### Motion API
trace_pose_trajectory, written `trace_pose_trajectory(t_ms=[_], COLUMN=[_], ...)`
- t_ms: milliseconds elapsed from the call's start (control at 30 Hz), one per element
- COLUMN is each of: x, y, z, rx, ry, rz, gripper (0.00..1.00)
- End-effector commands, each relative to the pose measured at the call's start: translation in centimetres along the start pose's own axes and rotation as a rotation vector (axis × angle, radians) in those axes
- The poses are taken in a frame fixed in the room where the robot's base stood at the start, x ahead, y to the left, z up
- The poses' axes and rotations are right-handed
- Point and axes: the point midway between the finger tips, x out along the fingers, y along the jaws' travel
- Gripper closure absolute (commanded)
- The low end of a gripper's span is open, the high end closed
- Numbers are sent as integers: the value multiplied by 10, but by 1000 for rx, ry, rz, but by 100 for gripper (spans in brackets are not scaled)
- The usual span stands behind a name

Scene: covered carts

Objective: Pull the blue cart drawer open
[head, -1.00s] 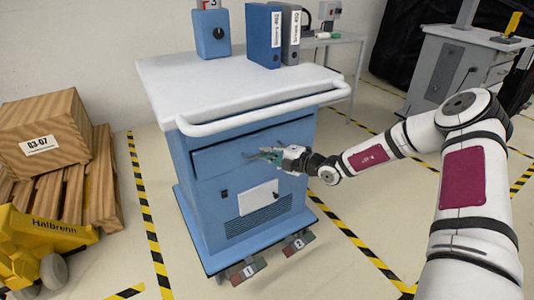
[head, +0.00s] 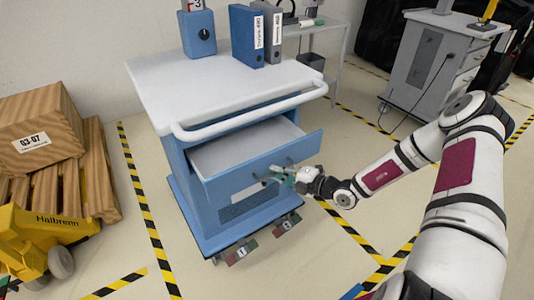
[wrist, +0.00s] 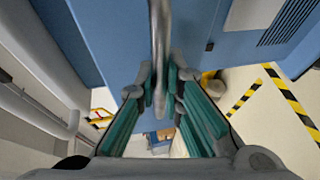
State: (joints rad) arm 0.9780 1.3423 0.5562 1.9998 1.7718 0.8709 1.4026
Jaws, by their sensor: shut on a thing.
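The blue cart (head: 185,185) has a white top and a white push rail (head: 250,117). Its upper drawer (head: 225,184) stands out from the body, and the pale, empty-looking inside (head: 245,148) shows. My gripper (head: 272,175) is at the drawer front, shut on the handle. In the wrist view the grey handle bar (wrist: 158,45) runs between the two green-padded fingers of my gripper (wrist: 160,90). In the head view the fingers cover part of the handle.
Blue and grey binders (head: 246,38) and a blue box (head: 198,34) stand on the cart top. A yellow pallet truck (head: 40,240) with wooden crates (head: 38,130) is at left. A grey cart (head: 430,65) stands at back right. Floor in front of the drawer is partly clear.

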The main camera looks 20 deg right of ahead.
Motion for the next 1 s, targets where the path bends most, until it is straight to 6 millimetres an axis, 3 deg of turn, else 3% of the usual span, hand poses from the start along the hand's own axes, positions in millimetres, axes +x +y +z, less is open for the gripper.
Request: trace_pose_trajectory(t_ms=[33,200,400,600,1000], x=[-16,-54,-84,-97,-98], y=[0,-9,-17,-20,-22], z=[-7,-22,-35,-40,-40], rx=[6,6,3,2,1], ry=[-2,-3,-1,-2,-1], rz=[-2,-1,0,2,1], gripper=[100,100,100,100,100])
